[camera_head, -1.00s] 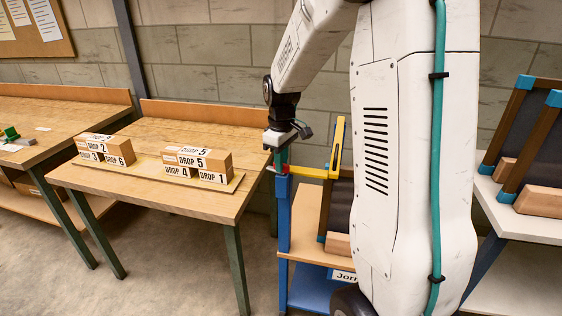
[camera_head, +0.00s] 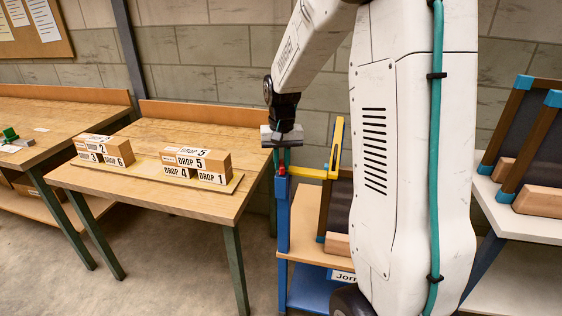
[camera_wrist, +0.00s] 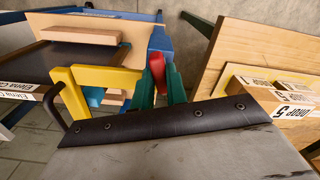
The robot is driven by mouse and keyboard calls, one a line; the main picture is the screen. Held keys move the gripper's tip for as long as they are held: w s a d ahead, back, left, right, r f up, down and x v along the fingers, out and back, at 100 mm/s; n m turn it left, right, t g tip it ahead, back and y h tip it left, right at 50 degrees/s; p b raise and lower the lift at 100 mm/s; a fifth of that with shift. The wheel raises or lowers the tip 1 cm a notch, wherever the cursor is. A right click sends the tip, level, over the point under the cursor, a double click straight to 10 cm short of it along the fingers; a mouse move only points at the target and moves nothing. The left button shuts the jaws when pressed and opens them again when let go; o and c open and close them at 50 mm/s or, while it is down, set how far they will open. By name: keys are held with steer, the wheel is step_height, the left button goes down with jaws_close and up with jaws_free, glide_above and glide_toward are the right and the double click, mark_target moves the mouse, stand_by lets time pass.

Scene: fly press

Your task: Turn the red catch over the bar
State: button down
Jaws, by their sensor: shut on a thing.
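The red catch (camera_wrist: 157,70) sits at the top of a blue post (camera_head: 284,215) on the trolley. My gripper (camera_wrist: 160,84) points down from above, its green fingers shut on the catch, one on each side. In the head view the catch (camera_head: 282,171) shows only as a small red patch below my gripper (camera_head: 282,160). The yellow bar (camera_head: 308,172) runs right from near the catch to a yellow upright. In the wrist view the bar (camera_wrist: 108,79) ends close beside the fingers. Whether the catch lies over the bar is partly hidden by the fingers.
A wooden table (camera_head: 200,130) to the left carries a board with several "DROP" blocks (camera_head: 198,160). Dark panels with wooden frames stand on the trolley (camera_head: 306,235) and on a white shelf (camera_head: 540,222) at the right. Bare floor shows at lower left.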

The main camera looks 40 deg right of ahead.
mark_target(282, 163)
steer(key=shift+m, duration=1.9)
steer(key=c, duration=1.4)
jaws_free()
step_height(282, 163, up, 8)
steer(key=shift+f, duration=0.1)
